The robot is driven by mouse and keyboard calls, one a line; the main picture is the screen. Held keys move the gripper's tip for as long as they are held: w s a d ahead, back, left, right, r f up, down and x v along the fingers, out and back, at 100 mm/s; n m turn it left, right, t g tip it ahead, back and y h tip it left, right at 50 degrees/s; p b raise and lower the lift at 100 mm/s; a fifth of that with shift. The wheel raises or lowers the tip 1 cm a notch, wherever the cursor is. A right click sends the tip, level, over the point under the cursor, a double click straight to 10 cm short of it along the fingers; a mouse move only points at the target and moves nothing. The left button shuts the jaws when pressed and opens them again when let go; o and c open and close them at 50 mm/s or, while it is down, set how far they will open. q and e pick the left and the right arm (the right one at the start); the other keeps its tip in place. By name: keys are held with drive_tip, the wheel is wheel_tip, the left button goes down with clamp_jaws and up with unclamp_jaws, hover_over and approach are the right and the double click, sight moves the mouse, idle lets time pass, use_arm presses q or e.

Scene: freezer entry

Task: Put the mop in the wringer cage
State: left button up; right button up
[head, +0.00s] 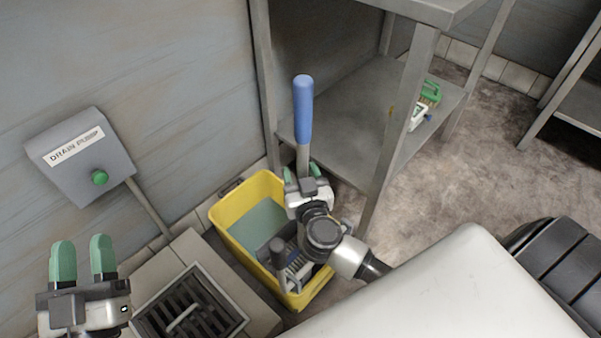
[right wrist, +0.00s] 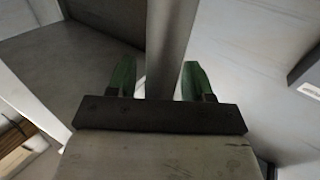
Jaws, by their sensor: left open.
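The mop stands nearly upright, with a blue grip (head: 303,108) above a grey shaft (right wrist: 168,45). Its lower end and head are hidden behind my right arm. The yellow bucket (head: 228,212) stands below, with grey-green water showing inside. The grey wringer cage (head: 297,262) is at the bucket's near side, partly hidden by my arm; a dark-knobbed lever (head: 278,250) rises there. My right gripper (head: 303,172) is at the shaft just under the blue grip. The shaft passes between its spread fingers, also in the right wrist view (right wrist: 158,80). My left gripper (head: 83,260) is open and empty at lower left.
A grey drain pump box (head: 80,155) with a green button is on the left wall. A floor drain grate (head: 190,310) lies left of the bucket. A metal shelf table (head: 345,115) stands close behind the mop, its leg near my right gripper.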

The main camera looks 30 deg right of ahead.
drive_tip(key=shift+r, duration=0.1)
drive_tip(key=shift+s+a, duration=0.1)
drive_tip(key=shift+s, duration=0.15)
use_arm(q)
wheel_tip(320, 180, down, 8)
drive_tip(key=a+g+y+p, duration=0.1)
drive_tip(key=g+y+p, duration=0.1)
drive_tip(key=g, duration=0.5)
drive_tip(key=shift+s+a+y+p, duration=0.15)
drive_tip(key=shift+a+y+p, duration=0.15)
drive_tip(key=shift+p, duration=0.1)
use_arm(e)
drive_tip(key=v, duration=1.1)
drive_tip(key=shift+s, duration=0.25)
drive_tip(key=shift+a, duration=0.1)
